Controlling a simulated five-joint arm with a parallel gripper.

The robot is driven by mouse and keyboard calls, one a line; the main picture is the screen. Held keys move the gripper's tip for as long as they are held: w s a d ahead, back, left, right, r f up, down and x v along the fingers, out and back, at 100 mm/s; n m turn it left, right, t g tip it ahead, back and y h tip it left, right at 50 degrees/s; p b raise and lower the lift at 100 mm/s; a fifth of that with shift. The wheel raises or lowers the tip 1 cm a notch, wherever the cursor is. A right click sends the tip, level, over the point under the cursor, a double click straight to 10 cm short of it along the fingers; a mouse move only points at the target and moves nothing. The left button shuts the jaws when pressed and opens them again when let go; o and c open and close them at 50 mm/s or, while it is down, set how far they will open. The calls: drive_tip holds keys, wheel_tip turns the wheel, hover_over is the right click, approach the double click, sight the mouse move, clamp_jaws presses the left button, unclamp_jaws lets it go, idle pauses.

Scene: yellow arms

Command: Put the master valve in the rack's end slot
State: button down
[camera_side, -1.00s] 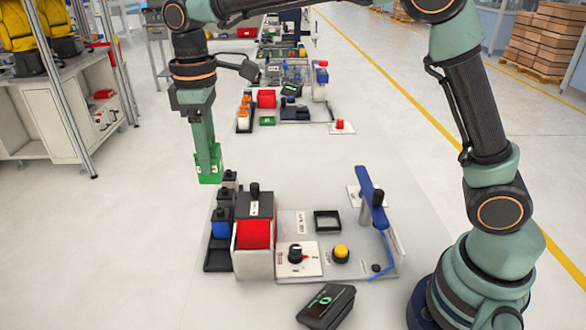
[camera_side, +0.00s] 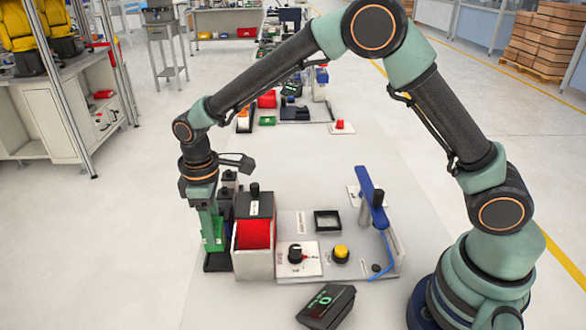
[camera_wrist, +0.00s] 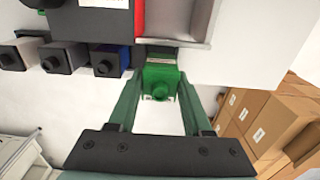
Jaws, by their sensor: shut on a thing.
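The master valve, a green block (camera_side: 208,244) with a round green knob, is between the fingers of my gripper (camera_side: 211,226). My gripper is shut on it and points down at the near end of the black rack (camera_side: 217,263). In the wrist view the valve (camera_wrist: 160,86) sits between both fingertips, in line with the row of black-capped valves (camera_wrist: 62,57) to its left. A blue-sided valve (camera_wrist: 124,60) is the nearest of these. The valve is low over the rack's end slot; whether it touches the slot floor is hidden.
A white bin with red contents (camera_side: 254,236) stands close to the right of my gripper. A panel with a black knob (camera_side: 295,253), a yellow button (camera_side: 341,253) and a blue lever (camera_side: 372,196) lies farther right. A display box (camera_side: 326,306) is in front.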

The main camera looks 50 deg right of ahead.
drive_tip(key=shift+f, duration=2.15)
drive_tip(key=shift+f, duration=0.15)
drive_tip(key=shift+c, duration=1.7)
unclamp_jaws()
